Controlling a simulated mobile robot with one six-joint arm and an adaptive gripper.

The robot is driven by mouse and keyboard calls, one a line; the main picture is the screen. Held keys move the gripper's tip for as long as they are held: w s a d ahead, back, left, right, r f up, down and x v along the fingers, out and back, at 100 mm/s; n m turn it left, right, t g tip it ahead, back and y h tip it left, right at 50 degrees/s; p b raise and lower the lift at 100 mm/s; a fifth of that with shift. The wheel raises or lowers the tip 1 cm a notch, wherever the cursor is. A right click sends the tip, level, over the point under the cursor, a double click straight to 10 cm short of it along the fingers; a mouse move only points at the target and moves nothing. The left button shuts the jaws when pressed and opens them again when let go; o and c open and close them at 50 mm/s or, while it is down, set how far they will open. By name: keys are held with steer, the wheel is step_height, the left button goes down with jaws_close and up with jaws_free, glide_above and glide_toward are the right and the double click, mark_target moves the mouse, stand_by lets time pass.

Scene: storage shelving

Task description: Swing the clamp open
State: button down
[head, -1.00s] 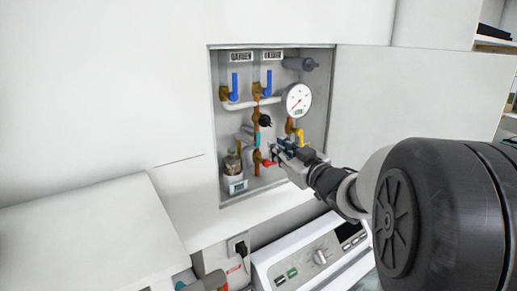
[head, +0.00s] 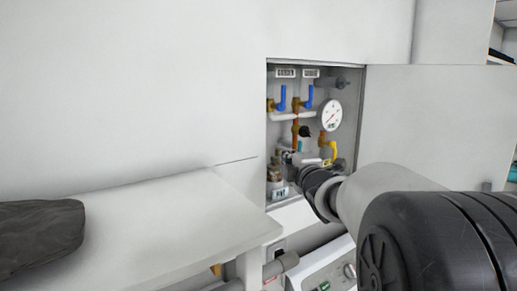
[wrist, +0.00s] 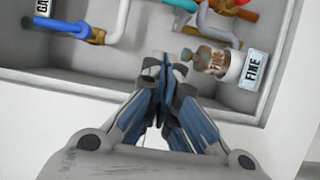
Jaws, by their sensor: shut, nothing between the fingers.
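I cannot single out the clamp for certain. A small jar-shaped fitting with a brownish metal top (wrist: 205,58) lies beside a "FINE" label in the wrist view. In the head view, the fitting (head: 275,172) sits at the recess's lower left, partly hidden by my gripper. My gripper (wrist: 166,62) is shut, with its blue-grey fingers together and nothing between them. Its tips are just left of the fitting in the wrist view and look apart from it. In the head view, my gripper (head: 292,158) reaches into the lower recess, and its tips are hard to make out.
The wall recess (head: 364,105) holds blue-handled valves (head: 282,98), a round gauge (head: 331,115), a yellow handle (head: 333,150) and copper pipes. Its rim (wrist: 70,80) runs below my fingertips in the wrist view. A pale worktop (head: 180,225) bears a dark bundle (head: 38,240).

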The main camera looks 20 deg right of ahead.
steer(key=w+d+p, duration=0.3)
steer(key=w+d, duration=0.2)
steer(key=w, duration=0.2)
steer(key=shift+d+p, duration=0.3)
steer(key=shift+p, duration=0.1)
steer(key=shift+w, duration=0.15)
